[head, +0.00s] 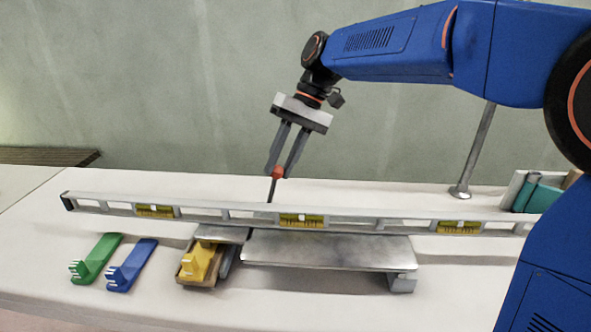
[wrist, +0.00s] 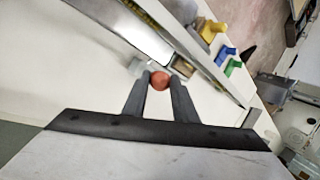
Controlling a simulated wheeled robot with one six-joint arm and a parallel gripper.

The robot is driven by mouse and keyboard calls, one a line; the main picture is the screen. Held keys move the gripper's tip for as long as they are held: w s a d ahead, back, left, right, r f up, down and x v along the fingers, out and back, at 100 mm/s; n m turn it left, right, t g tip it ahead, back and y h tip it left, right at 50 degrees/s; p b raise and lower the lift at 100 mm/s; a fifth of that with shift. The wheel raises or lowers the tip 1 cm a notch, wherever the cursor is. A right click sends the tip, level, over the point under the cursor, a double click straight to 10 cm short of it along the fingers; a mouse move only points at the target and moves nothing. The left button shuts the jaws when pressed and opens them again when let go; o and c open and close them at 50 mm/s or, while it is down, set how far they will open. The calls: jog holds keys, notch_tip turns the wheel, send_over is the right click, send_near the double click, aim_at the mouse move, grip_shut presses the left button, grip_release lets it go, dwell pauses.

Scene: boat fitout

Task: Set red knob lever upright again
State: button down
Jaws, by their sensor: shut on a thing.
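The red knob (head: 278,173) tops a thin dark lever (head: 272,189) behind the long spirit level. The lever looks close to upright, with a slight tilt; its foot is hidden behind the level. My gripper (head: 278,171) comes down from above, with its two fingers shut on the red knob. In the wrist view the red knob (wrist: 160,79) sits between the two fingertips.
A long grey spirit level (head: 300,219) crosses the bench in front of the lever. A metal plate (head: 330,248), a yellow piece in a box (head: 196,263), and green (head: 96,258) and blue (head: 131,265) pieces lie nearer. A metal post (head: 475,150) and teal block (head: 540,198) stand right.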

jog(key=a+h, duration=0.2)
jog(key=shift+a+r, duration=0.15)
jog(key=shift+a, duration=0.2)
jog(key=shift+a+r, duration=0.1)
jog(key=shift+a, duration=0.6)
jog(key=shift+a, duration=0.2)
jog(key=c, duration=1.5)
grip_release()
jog(key=shift+a, duration=0.2)
jog(key=shift+d, duration=0.25)
jog(key=shift+r, duration=0.1)
jog(key=v, duration=1.7)
jog(key=shift+w, duration=0.15)
